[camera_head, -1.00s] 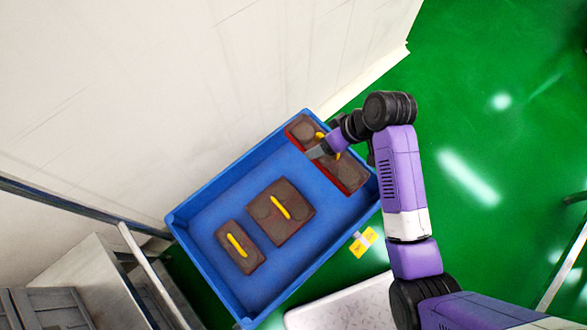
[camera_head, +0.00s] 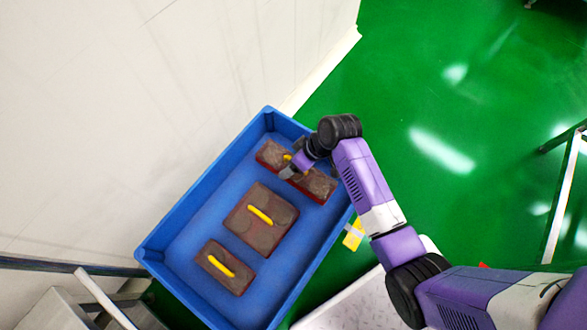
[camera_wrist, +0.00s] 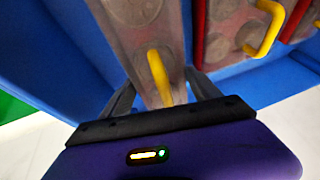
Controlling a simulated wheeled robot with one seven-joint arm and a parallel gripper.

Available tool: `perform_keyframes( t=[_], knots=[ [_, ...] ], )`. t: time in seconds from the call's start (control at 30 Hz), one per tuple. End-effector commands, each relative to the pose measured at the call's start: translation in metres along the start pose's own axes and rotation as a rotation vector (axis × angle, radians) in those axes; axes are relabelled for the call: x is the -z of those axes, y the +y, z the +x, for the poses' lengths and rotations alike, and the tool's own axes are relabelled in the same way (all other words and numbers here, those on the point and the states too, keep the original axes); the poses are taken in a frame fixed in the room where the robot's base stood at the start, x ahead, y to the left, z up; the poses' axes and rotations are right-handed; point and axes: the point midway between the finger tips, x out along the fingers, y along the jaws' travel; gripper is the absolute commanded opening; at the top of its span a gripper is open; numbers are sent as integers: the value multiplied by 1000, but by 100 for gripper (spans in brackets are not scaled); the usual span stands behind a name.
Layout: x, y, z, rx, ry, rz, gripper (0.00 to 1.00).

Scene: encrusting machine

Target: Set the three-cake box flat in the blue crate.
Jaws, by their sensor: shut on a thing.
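The three-cake box (camera_head: 318,185) is a long brown-topped box with red sides and a yellow handle. It is inside the outline of the blue crate (camera_head: 190,208), near its upper-right end wall. It looks about level; I cannot tell whether it touches the floor. My gripper (camera_head: 288,170) is shut on its yellow handle and hides the box's middle. In the wrist view, the handle (camera_wrist: 158,72) is between my fingers, and the blurred box top (camera_wrist: 132,12) runs away from me.
A larger brown box (camera_head: 245,222) lies in the crate's middle, and a small one (camera_head: 215,272) nearer the lower-left end. Both have yellow handles. A white wall (camera_head: 120,120) stands left of the crate. A yellow item (camera_head: 353,236) is just outside the crate's right side.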

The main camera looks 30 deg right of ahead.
Motion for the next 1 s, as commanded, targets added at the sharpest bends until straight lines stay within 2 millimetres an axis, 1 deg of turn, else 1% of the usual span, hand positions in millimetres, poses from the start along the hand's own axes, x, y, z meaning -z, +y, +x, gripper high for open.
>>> perform_keyframes(
  t=[0.1,0.23,0.57,0.6,0.7,1.0],
  knots=[
    [-7,3,17,1,-1,1,31],
    [-14,6,34,1,-1,1,31],
    [-14,7,35,0,0,0,31],
    [-15,7,35,0,-1,0,77],
    [-15,7,35,0,-1,0,94],
    [-14,7,34,0,-1,0,94]
  ],
)
